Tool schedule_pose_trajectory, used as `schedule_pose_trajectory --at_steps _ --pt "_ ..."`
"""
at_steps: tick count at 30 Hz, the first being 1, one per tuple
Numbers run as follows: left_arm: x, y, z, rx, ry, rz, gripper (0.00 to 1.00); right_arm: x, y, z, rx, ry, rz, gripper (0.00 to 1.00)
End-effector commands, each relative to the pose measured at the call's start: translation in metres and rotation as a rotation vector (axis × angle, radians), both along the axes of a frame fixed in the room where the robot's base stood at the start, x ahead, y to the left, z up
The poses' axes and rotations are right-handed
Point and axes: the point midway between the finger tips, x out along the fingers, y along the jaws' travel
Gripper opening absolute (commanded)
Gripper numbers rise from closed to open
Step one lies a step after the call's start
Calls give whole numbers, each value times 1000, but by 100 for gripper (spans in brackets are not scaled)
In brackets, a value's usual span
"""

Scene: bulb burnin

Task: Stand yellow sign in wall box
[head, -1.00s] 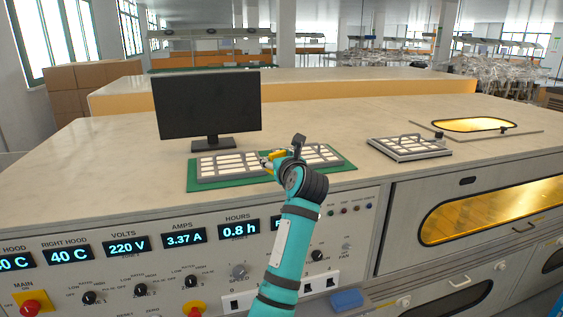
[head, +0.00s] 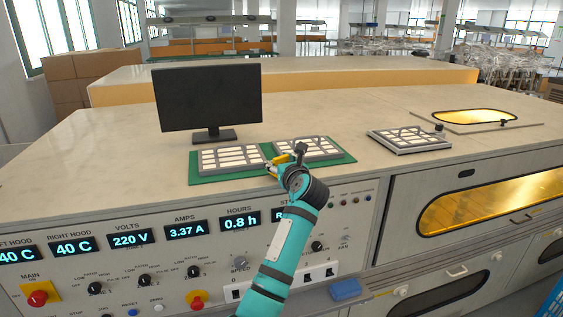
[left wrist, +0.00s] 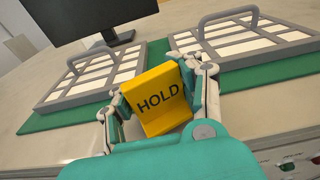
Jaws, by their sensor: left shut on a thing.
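The yellow sign (left wrist: 160,99) reads "HOLD" and is a bent plate held between the fingers of my left gripper (left wrist: 158,100) in the left wrist view. In the head view the sign (head: 280,160) is a small yellow patch, partly hidden by my left gripper (head: 282,163). My left gripper is shut on it, above the front edge of the green mat (head: 203,180), between two grey trays. I cannot pick out the wall box in these frames. My right gripper is out of view.
The left tray (head: 230,158) and right tray (head: 308,149) lie on the mat, with a black monitor (head: 208,97) behind. Another tray (head: 408,139) lies farther right. A blue box-like thing (head: 345,289) is low by the front panel. The bench top (head: 110,160) at left is clear.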

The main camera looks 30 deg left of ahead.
Motion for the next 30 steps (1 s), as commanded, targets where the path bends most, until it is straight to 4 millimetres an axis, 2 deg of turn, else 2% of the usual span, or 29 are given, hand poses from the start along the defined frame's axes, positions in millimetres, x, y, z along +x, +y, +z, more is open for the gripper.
schedule_pose_trajectory --at_steps 2,3,11,19,23,24,30 --pt "0 0 -4 -1 1 0 0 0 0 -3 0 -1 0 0" --pt "0 0 -2 -1 1 0 33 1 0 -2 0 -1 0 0" --pt "0 0 -2 0 1 0 67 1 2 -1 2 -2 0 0" --pt "0 0 -1 1 1 0 68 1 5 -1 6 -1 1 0" --pt "0 0 11 4 0 0 68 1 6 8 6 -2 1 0" --pt "-4 -7 4 0 -2 -4 68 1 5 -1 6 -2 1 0" --pt "-31 -38 7 -6 -5 -5 68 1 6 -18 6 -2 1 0"
